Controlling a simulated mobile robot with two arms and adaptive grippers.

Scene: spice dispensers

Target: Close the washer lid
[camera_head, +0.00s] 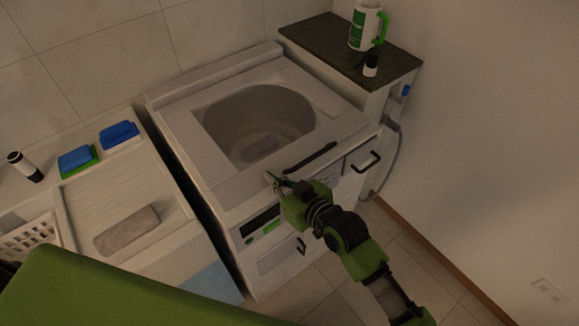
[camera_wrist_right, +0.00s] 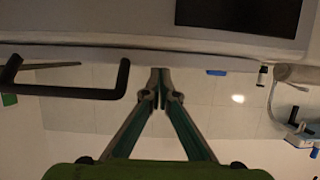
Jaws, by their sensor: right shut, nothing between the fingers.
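The white washer (camera_head: 225,185) stands in the middle of the head view. Its round drum (camera_head: 258,115) shows inside the rectangular frame on top; I cannot tell whether a clear lid pane covers it. A long dark bar (camera_head: 311,158) lies along the top near the front edge. My right gripper (camera_head: 271,179) is shut and empty at the washer's front top edge, left of the bar. In the right wrist view its fingertips (camera_wrist_right: 161,72) meet just below a pale edge; contact is unclear. My left gripper is not in view.
A low white counter with a grey block (camera_head: 126,229), sponges (camera_head: 118,134) and a small bottle (camera_head: 25,166) stands left. A dark-topped cabinet (camera_head: 335,45) with a mug (camera_head: 366,25) stands behind right. Black handles (camera_head: 363,162) project from the washer's front. Floor at right is clear.

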